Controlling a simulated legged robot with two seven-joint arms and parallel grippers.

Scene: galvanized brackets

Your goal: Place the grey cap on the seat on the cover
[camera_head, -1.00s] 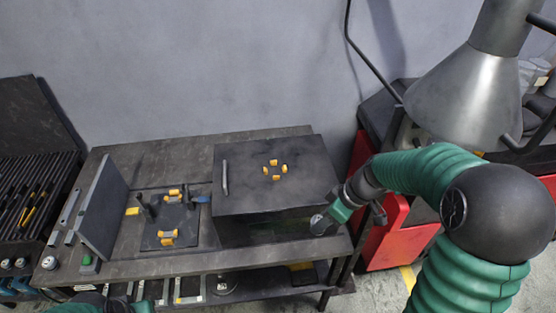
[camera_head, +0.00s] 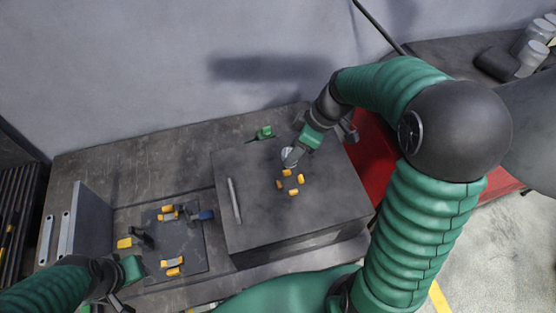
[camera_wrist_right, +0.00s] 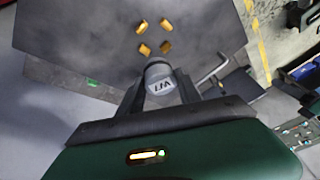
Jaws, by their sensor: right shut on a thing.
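The grey cap (camera_head: 289,156) is held in my right gripper (camera_head: 296,155), above the back part of the dark cover (camera_head: 315,215). In the right wrist view, the cap (camera_wrist_right: 160,80) sits between the two fingers, with dark lettering on the side facing the camera. The seat (camera_head: 289,183), ringed by several yellow blocks, is on the cover's top, just in front of the cap in the head view. It also shows beyond the cap in the right wrist view (camera_wrist_right: 153,38). My left gripper (camera_head: 122,297) is at the lower left; its fingers are too unclear to judge.
A metal handle bar (camera_head: 234,200) lies on the cover's left side. Left of the cover is a dark plate (camera_head: 185,238) with yellow clamps and posts, beside an upright grey panel (camera_head: 92,222).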

